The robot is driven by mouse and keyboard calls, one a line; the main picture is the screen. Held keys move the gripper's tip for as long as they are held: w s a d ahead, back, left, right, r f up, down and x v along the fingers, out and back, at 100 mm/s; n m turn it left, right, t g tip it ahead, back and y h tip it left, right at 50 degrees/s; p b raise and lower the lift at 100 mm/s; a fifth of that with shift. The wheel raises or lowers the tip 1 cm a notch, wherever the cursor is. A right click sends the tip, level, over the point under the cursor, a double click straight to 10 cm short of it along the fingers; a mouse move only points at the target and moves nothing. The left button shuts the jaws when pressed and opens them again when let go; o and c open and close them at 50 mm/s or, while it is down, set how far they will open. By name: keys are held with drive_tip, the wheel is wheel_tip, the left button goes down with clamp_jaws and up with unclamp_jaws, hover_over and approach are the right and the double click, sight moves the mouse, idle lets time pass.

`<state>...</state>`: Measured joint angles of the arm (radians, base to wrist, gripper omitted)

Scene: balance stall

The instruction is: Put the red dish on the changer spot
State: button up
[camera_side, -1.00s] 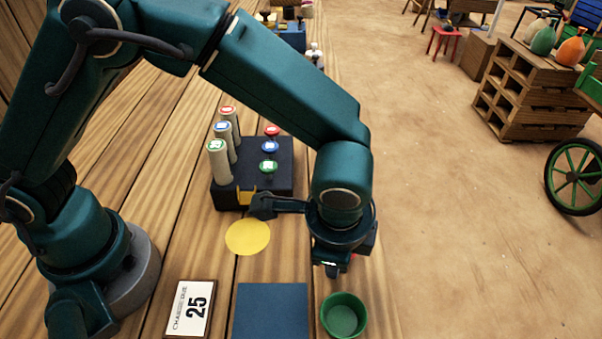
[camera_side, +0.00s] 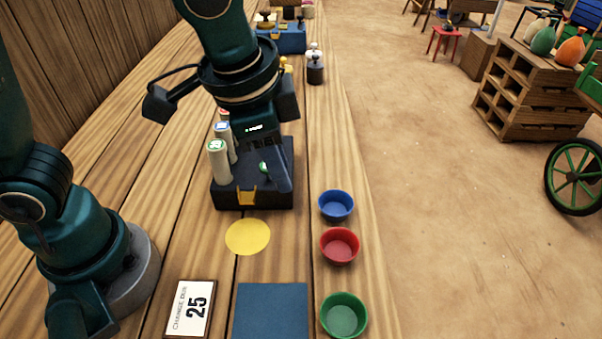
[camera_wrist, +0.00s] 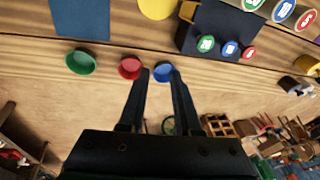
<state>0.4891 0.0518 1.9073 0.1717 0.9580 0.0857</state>
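The red dish (camera_side: 339,246) stands upright on the wooden counter between the blue dish (camera_side: 336,205) and the green dish (camera_side: 343,316). In the wrist view the red dish (camera_wrist: 130,68) is just left of the fingertips. A flat yellow round spot (camera_side: 248,237) lies bare in front of the dark block with coin tubes; no label shows which place is the changer spot. My gripper (camera_side: 272,178) hangs in front of that block in the side view, hiding part of it. In the wrist view its fingers (camera_wrist: 160,78) are apart, with nothing held between them.
The dark block (camera_side: 232,194) carries upright tubes with coloured tops. A blue mat (camera_side: 271,312) and a "25" card (camera_side: 190,309) lie at the front of the counter. The counter's right edge runs close beside the dishes. Bare wood separates the red dish from the yellow spot.

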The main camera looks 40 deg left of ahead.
drive_tip(key=s+a+r+n+t, duration=0.2)
drive_tip(key=s+a+n, duration=0.5)
drive_tip(key=a, duration=0.2)
drive_tip(key=shift+a+t, duration=0.15)
drive_tip(key=shift+t, duration=0.15)
drive_tip(key=o, duration=1.1)
drive_tip(key=shift+s+a+n, duration=0.1)
drive_tip(key=shift+s+n, duration=0.15)
drive_tip(key=shift+n, duration=0.05)
